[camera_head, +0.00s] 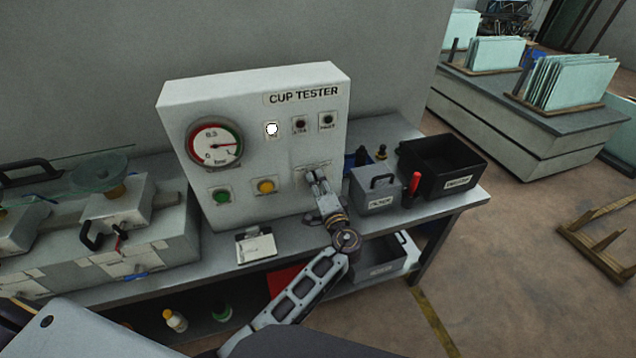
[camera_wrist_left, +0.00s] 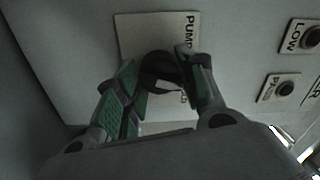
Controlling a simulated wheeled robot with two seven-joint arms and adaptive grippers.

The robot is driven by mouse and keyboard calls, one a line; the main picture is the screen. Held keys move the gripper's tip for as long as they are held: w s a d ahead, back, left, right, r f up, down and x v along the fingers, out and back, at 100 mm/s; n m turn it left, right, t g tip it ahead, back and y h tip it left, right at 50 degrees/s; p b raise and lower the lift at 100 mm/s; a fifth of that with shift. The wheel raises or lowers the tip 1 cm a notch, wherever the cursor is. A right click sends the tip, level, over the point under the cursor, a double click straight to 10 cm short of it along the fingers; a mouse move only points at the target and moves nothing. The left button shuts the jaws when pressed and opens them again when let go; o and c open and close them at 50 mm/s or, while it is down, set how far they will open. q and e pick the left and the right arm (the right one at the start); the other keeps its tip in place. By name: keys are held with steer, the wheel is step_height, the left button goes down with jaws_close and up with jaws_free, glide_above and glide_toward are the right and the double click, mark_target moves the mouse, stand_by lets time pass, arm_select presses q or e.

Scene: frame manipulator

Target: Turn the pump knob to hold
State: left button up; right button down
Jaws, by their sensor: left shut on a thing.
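The white cup tester box (camera_head: 255,100) stands on the bench against the wall. Its pump knob (camera_wrist_left: 158,72) is black and round, on a pale plate (camera_wrist_left: 132,32) that reads "PUMP", with other lettering partly covered. My left gripper (camera_head: 315,178) reaches the lower right of the tester's front. In the left wrist view its two green-padded fingers are on either side of the knob, shut on it. In the head view the gripper hides most of the knob. My right gripper is not in view.
The tester carries a dial gauge (camera_head: 214,143), a green button (camera_head: 221,196), a yellow button (camera_head: 265,186) and small lamps above. A grey box (camera_head: 375,190) and a black bin (camera_head: 440,165) stand at right. A clipboard (camera_head: 256,247) lies in front.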

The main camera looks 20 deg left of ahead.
arm_select(q)
steer(key=m+p, duration=0.2)
steer(key=m, duration=0.2)
steer(key=shift+m, duration=0.9)
steer(key=shift+f, duration=0.1)
steer(key=o, duration=1)
steer(key=shift+d, duration=0.1)
steer(key=shift+v, duration=3.75)
steer(key=shift+s, duration=0.1)
